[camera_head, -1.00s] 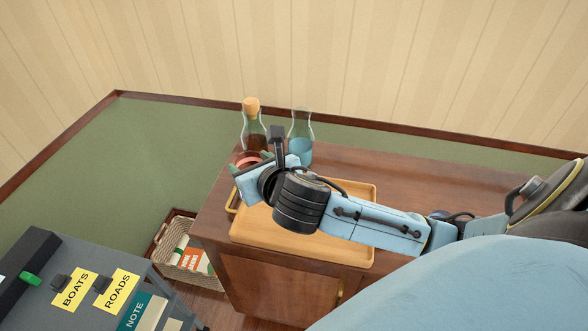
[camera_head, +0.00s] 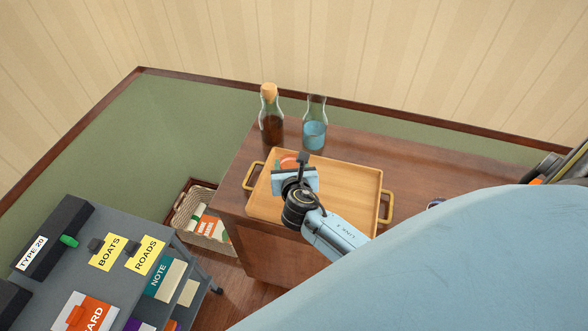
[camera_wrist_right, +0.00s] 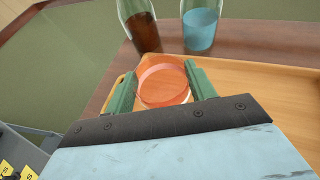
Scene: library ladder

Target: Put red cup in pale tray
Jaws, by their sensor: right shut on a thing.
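The red cup (camera_wrist_right: 163,84) is a translucent orange-red cup between the two green fingers of my right gripper (camera_wrist_right: 162,90), which is shut on it. In the head view the cup (camera_head: 288,162) shows partly behind my right gripper (camera_head: 292,170), over the left back part of the tray. The pale tray (camera_head: 345,180) is a light wooden tray with brass handles on the cabinet top. In the wrist view the tray (camera_wrist_right: 260,85) lies behind and right of the cup. I cannot tell whether the cup touches the tray floor. My left gripper is not in view.
A corked bottle of dark liquid (camera_head: 271,125) and a carafe of blue liquid (camera_head: 314,133) stand just behind the tray on the cabinet (camera_head: 395,155). A grey cart (camera_head: 85,255) with labelled items is at lower left. A basket (camera_head: 200,215) sits on the floor.

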